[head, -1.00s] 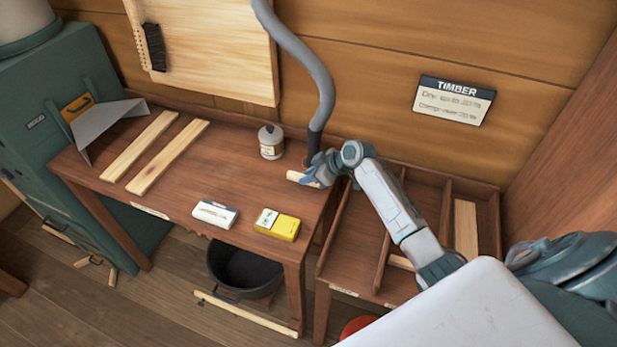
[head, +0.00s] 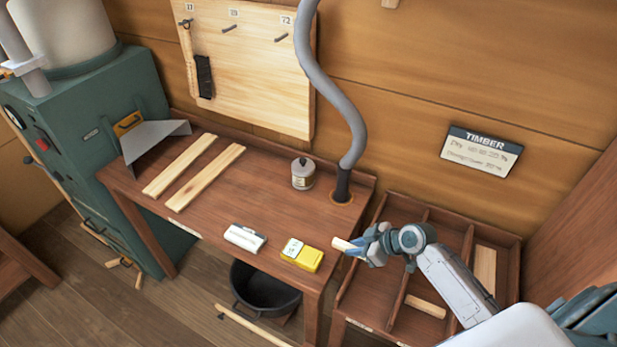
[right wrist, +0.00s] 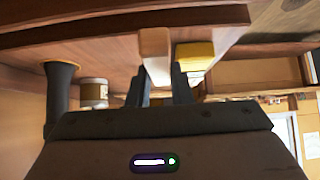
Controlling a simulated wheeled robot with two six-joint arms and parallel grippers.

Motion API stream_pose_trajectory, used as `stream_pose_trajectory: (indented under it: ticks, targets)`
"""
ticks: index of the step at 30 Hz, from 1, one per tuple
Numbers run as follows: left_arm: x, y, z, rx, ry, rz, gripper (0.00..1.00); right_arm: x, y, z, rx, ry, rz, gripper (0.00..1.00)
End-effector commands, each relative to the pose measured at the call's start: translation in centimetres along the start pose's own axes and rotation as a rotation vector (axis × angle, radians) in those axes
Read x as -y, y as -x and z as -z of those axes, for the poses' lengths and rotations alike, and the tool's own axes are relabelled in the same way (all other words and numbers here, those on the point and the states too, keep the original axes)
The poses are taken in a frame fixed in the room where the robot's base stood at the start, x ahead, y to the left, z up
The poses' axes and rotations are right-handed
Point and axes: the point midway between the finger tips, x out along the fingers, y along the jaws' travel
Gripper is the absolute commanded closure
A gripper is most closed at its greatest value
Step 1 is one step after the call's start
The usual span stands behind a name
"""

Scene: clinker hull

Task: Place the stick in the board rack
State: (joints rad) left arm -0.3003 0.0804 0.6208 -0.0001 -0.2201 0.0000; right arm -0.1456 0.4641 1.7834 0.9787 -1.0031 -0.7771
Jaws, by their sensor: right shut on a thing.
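My right gripper (head: 362,247) is shut on a short pale wooden stick (head: 342,244), whose end sticks out to the left of the fingers. The stick also shows in the right wrist view (right wrist: 155,48), gripped between the two dark fingers. The gripper is in the air by the right end of the workbench, near the left side of the board rack (head: 370,293). The rack is a low brown tray split by dividers. Its left compartment looks empty; part of the rack is hidden by my right arm. My left gripper is not in view.
The rack's middle compartment holds a short pale piece (head: 426,306), the right one a longer board (head: 485,268). The workbench (head: 225,215) bears two pale strips (head: 205,178), a jar (head: 302,173), a white box (head: 245,238) and a yellow box (head: 302,254). A grey hose (head: 335,85) rises behind.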

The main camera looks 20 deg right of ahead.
Motion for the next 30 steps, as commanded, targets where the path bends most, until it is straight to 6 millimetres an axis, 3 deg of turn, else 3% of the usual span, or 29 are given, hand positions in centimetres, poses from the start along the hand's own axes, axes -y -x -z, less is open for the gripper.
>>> stream_pose_trajectory:
  ticks: [4, 8, 15, 21, 30]
  targets:
    - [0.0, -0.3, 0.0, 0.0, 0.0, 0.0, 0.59, 0.2, -0.2, 0.1, -0.002, 0.0, -0.001, 1.0]
    - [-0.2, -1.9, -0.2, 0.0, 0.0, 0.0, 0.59, 1.0, -1.8, 1.3, -0.009, -0.007, -0.007, 1.0]
    - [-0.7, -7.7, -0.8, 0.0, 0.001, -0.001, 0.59, 2.9, -5.5, 7.5, -0.018, -0.115, -0.115, 1.0]
    - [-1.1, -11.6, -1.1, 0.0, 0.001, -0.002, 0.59, 3.4, -4.6, 12.1, -0.017, -0.3, -0.294, 1.0]
    - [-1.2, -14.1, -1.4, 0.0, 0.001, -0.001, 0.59, 4.0, -1.9, 14.4, -0.007, -0.489, -0.481, 1.0]
